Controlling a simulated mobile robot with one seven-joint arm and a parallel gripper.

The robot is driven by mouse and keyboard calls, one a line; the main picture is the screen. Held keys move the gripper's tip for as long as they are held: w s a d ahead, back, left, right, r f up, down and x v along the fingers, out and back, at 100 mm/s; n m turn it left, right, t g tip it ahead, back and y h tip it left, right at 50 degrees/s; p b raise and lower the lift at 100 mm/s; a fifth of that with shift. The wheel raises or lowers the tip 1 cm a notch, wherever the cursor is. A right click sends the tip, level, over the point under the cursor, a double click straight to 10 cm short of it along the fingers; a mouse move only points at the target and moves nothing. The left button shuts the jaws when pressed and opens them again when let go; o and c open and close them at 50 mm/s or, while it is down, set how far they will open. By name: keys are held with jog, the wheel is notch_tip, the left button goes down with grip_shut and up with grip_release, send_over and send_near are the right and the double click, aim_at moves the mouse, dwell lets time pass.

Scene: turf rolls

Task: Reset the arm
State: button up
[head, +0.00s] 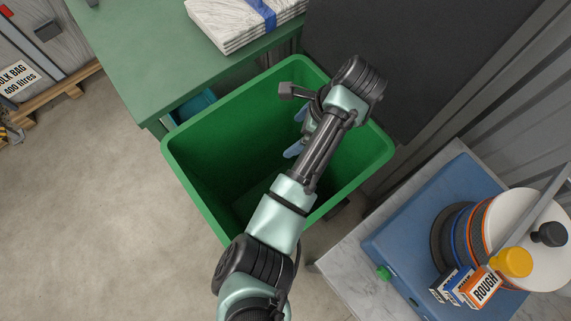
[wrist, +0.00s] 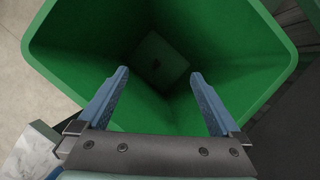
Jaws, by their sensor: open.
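My arm reaches out over a large green bin in the head view. My gripper (wrist: 160,95) points down into the bin's open mouth in the wrist view. Its two blue fingers are wide apart with nothing between them. In the head view the gripper (head: 297,132) is partly hidden behind my arm. The green bin (head: 205,188) has its rim around the gripper, and its walls also show in the wrist view (wrist: 80,45). A small pale rectangular patch with a dark spot shows on the bin's floor, too dim to identify.
A green table (head: 135,45) at upper left bears a wrapped white stack (head: 235,25) with a blue band. At lower right, a marble-topped surface (head: 345,262) holds a blue machine (head: 400,235) with discs and small boxes. Open concrete floor (head: 90,200) lies left.

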jog(key=shift+v, duration=1.1)
jog(key=shift+w, duration=0.1)
